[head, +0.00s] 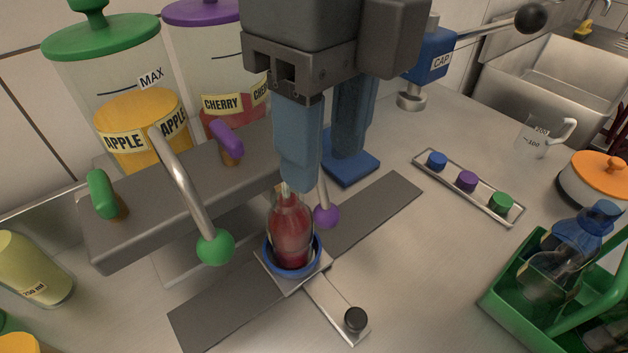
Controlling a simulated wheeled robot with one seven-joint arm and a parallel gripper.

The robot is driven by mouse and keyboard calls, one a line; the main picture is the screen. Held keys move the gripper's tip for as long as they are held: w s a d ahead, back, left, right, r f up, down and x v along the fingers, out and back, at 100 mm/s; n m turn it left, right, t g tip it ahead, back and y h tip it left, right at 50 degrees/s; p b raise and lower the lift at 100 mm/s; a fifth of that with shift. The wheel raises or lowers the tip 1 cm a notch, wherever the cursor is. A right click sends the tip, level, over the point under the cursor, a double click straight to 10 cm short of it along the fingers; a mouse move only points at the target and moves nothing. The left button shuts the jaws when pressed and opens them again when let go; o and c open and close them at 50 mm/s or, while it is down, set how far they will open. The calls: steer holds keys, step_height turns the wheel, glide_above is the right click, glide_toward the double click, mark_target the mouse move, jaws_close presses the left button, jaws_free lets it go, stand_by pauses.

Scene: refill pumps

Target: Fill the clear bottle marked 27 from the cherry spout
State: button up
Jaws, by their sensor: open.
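A clear bottle (291,228) with red liquid up to about its shoulder stands upright in a blue ring holder (293,271) on a small slide. No number shows on it from here. My gripper (297,180) is open and points down at the bottle's neck. One finger hides the view behind it, so I cannot tell whether it touches the neck. The cherry tank (222,99) has a purple lid and red liquid low in it. A purple ball lever (325,215) hangs just right of the bottle. The cherry spout's outlet is hidden behind my gripper.
The apple tank (130,130) and its green ball lever (215,246) are on the left. A blue capping stand (352,164) is behind my gripper. A tray holds caps (467,180). A green crate (548,332) with bottles is at right.

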mark_target(323, 178)
steer(key=shift+s+a+f, duration=0.15)
steer(key=shift+f, duration=2.5)
steer(key=shift+c, duration=0.4)
jaws_close()
